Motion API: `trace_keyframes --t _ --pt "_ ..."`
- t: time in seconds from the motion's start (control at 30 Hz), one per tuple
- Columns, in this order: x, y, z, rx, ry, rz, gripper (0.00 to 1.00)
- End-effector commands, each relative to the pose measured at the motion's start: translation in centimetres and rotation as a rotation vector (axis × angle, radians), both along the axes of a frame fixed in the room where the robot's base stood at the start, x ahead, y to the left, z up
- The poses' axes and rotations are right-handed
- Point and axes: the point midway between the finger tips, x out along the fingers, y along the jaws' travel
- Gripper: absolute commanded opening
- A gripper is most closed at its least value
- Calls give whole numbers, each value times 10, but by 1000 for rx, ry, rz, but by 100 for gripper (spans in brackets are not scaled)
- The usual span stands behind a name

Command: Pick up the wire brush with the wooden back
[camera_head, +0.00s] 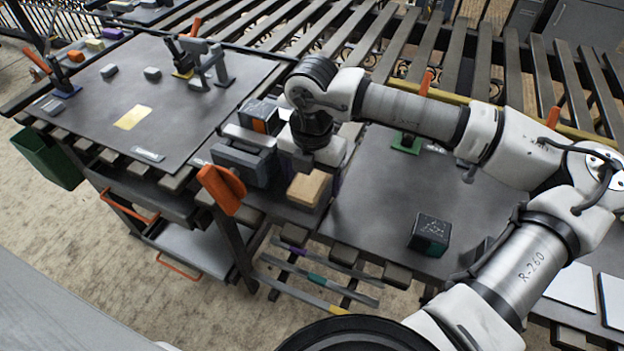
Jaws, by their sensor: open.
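A tan, wood-coloured block (308,188) sits at the front edge of the middle bench, just below my gripper in the picture. It looks like the wooden back of the wire brush; no bristles can be made out. My gripper (312,163) points down over the bench just behind this block. Its jaws are open, with the fingertips mostly hidden. I cannot tell whether they touch anything.
A grey vise-like block (243,162) with an orange handle (221,189) stands left of my gripper. A dark box with an orange label (259,116) is behind. A dark green-sided box (429,234) sits right on the bench. The dark mat (375,205) between is clear.

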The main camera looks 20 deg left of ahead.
Motion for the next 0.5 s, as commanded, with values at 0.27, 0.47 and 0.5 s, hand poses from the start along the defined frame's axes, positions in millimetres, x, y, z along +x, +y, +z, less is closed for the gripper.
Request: trace_keyframes --t 0.27,0.47,0.5 --pt "0 0 0 -1 0 0 47" --pt "0 0 1 0 0 0 27" --pt "0 0 1 0 0 0 27"
